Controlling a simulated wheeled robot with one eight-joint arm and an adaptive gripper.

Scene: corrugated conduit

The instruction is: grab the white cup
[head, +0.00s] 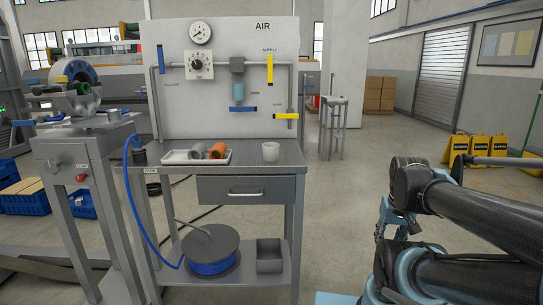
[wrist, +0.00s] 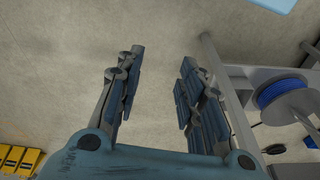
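The white cup (head: 270,152) stands upright near the right end of the grey workbench top (head: 240,158), in the head view. It is not seen in the wrist view. My gripper (head: 391,222) is to the right of the bench in the head view, apart from the cup and over the floor side. In the wrist view my gripper (wrist: 156,88) has its two fingers spread apart with bare floor between them, and it is empty.
A white tray (head: 174,157) with grey and orange fittings lies left of the cup. Behind is an upright air panel (head: 215,110) with valves and a gauge. A blue hose reel (head: 211,252) sits on the lower shelf.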

